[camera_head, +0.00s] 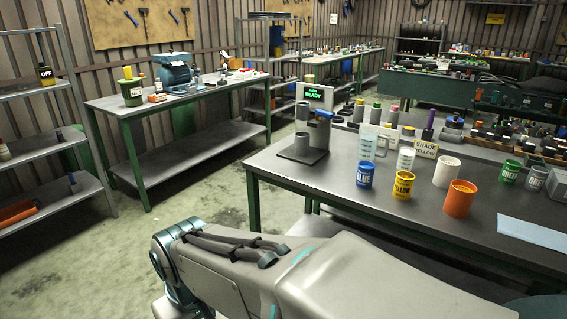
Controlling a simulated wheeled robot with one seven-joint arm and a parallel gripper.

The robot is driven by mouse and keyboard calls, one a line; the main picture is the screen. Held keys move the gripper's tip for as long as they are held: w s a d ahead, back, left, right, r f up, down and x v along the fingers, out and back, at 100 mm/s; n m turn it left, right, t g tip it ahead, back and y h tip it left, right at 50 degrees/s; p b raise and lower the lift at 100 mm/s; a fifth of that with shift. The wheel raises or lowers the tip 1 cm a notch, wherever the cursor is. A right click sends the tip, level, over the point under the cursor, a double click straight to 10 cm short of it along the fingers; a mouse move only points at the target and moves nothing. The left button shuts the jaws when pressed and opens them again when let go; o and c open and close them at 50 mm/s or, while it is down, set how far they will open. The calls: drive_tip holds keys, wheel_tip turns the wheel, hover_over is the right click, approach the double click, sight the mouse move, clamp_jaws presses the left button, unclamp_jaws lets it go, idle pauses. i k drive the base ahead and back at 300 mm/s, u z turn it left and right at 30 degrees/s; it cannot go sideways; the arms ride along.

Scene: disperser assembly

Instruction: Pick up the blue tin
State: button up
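The blue tin (365,174) stands upright near the front edge of the dark-topped workbench (300,183). It bears the word BLUE in light letters. A yellow tin (403,185) stands just to its right, a little apart. A clear graduated beaker stands just behind the blue tin. My arm reaches across the bottom of the picture, in front of the bench and below the tin. My gripper is not in view, and nothing is seen touching the blue tin.
An orange cup (459,198) and a white cup (447,171) stand right of the tins. Green (510,171) and grey (536,178) tins stand farther right. A disperser stand (303,148) is to the left. The front-left bench top is clear.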

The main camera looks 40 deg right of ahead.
sight(364, 177)
drive_tip(key=z, duration=0.35)
drive_tip(key=i, duration=1.25)
drive_tip(key=z, duration=1.55)
drive_tip(key=i, duration=0.65)
drive_tip(key=z, duration=0.8)
